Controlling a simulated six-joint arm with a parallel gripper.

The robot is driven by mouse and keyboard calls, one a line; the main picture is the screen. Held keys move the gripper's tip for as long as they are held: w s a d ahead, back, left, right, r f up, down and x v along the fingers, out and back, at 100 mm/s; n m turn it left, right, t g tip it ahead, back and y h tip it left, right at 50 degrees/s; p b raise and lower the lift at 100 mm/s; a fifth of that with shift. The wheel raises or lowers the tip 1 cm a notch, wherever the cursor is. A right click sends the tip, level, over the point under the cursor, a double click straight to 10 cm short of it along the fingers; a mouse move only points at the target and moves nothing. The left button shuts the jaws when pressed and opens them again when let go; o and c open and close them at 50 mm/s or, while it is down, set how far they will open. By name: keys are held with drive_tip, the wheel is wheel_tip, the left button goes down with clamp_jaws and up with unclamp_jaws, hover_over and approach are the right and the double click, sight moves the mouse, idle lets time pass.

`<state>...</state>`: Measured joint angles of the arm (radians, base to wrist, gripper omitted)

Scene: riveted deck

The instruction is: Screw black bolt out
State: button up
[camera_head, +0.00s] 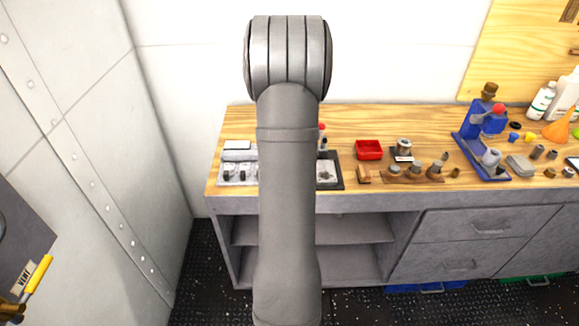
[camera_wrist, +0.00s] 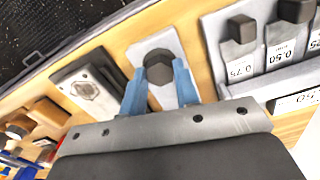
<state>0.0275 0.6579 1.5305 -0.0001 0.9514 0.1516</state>
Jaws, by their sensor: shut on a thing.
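The black bolt (camera_wrist: 158,67) shows its dark hexagonal head in the wrist view. It stands on a light grey plate (camera_wrist: 150,46) on the wooden bench. My gripper (camera_wrist: 160,76) has its two blue fingers on either side of the head, shut on it. The bolt's shank and any thread are hidden from this angle. In the head view my arm covers the gripper and the bolt.
Close by stands a block with dark pieces labelled 0.75 and 0.50 (camera_wrist: 243,50). On the other side lies a grey plate with a hexagonal mark (camera_wrist: 85,87). A red tray (camera_head: 369,150) and a blue vise-like tool (camera_head: 477,140) are further right.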

drive_tip(key=n, duration=0.4)
drive_tip(key=shift+s+f+n, duration=0.15)
drive_tip(key=shift+f+n, duration=0.05)
drive_tip(key=shift+n, duration=0.1)
drive_tip(key=n, duration=0.4)
drive_tip(key=shift+n, duration=0.3)
drive_tip(key=n, duration=1.3)
drive_tip(key=shift+n, duration=0.3)
drive_tip(key=n, duration=0.8)
drive_tip(key=shift+n, duration=2.3)
